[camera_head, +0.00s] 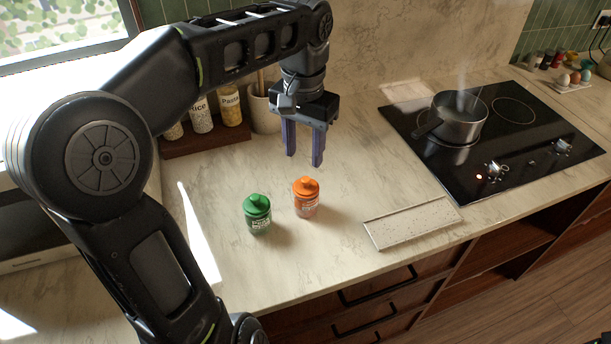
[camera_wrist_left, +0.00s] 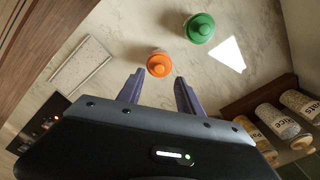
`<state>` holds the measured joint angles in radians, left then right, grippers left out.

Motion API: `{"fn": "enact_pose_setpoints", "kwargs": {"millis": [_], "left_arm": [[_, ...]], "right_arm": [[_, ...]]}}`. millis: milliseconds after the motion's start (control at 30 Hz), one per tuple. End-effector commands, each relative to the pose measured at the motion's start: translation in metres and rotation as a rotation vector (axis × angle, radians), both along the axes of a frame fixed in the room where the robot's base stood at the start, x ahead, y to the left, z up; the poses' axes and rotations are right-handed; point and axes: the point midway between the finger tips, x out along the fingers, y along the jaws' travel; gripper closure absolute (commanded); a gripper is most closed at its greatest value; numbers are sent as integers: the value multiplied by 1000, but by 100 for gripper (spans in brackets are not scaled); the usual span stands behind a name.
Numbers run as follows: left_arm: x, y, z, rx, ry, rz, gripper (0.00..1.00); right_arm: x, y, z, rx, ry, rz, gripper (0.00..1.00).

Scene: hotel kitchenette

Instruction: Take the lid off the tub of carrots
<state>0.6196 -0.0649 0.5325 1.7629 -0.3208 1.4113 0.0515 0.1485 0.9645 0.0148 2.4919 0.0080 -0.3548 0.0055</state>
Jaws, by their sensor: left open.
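The tub with the orange lid (camera_head: 306,197) stands upright on the worktop, its knobbed lid on; I take it for the carrots, though its label is too small to read. It also shows in the left wrist view (camera_wrist_left: 160,64), seen from above, just beyond and between the fingertips. A tub with a green lid (camera_head: 258,214) stands to its left, lid on; it shows at the top of the left wrist view (camera_wrist_left: 199,28). My left gripper (camera_head: 303,160) is open and empty, pointing down above and behind the orange-lidded tub, apart from it. My right gripper is not in view.
A speckled board (camera_head: 413,222) lies at the counter's front edge. A steaming pot (camera_head: 459,118) stands on the black hob (camera_head: 505,160) to the right. Jars on a wooden rack (camera_head: 205,140) and a utensil crock (camera_head: 264,108) stand behind. The worktop around the tubs is clear.

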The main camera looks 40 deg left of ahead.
Motion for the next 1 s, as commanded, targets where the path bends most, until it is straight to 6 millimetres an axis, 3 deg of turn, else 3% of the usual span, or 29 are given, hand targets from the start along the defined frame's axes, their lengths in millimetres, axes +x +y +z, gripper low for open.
{"fn": "enact_pose_setpoints", "kwargs": {"millis": [167,400,767,1000], "left_arm": [[0,0,-4,0,1,0,57],[0,0,-27,-1,2,1,57],[1,0,-30,-1,2,0,57],[4,1,-60,-2,5,1,57]], "right_arm": [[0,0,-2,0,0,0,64],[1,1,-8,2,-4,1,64],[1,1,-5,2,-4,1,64],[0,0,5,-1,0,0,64]]}}
